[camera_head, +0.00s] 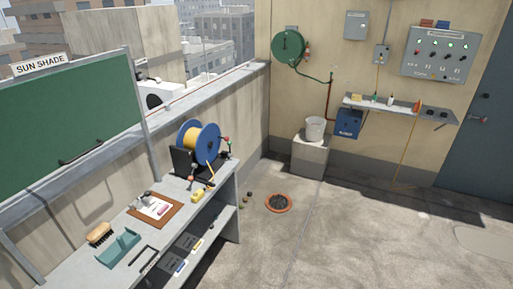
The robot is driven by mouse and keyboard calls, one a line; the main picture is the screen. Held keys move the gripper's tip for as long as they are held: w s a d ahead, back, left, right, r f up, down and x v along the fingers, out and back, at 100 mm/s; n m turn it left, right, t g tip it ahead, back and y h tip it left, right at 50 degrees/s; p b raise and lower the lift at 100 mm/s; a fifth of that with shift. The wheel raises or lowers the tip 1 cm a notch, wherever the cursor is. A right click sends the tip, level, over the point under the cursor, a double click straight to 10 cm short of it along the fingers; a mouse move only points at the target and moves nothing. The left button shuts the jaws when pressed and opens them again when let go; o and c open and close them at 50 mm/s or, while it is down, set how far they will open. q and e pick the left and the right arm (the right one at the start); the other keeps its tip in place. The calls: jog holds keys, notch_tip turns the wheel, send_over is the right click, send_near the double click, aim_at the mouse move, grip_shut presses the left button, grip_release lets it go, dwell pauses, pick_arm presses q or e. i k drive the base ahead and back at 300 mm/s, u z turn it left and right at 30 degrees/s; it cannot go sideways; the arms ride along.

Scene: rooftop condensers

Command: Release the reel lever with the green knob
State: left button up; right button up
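A reel with blue flanges (209,141) and yellow line (188,138) wound on it stands in a dark stand (182,163) at the far end of the grey bench. Small levers or fittings with coloured knobs (227,139) show at the reel's right side; red and green show there, but they are too small to tell apart surely. More small fittings (192,181) sit at the front foot of the stand. A yellow line runs down from the reel to a yellow piece (198,195) on the bench. Neither of my grippers is in view.
The bench (88,262) holds a brush (99,234), a teal holder (118,248) and a clipboard (172,218). A green wall reel (286,45), control panel (440,52), narrow shelf (365,107) and bucket (315,128) are farther off. An orange bowl (278,203) lies on open floor.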

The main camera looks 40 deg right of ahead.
aim_at(229, 143)
jog(key=i, duration=0.25)
jog(key=z, duration=0.8)
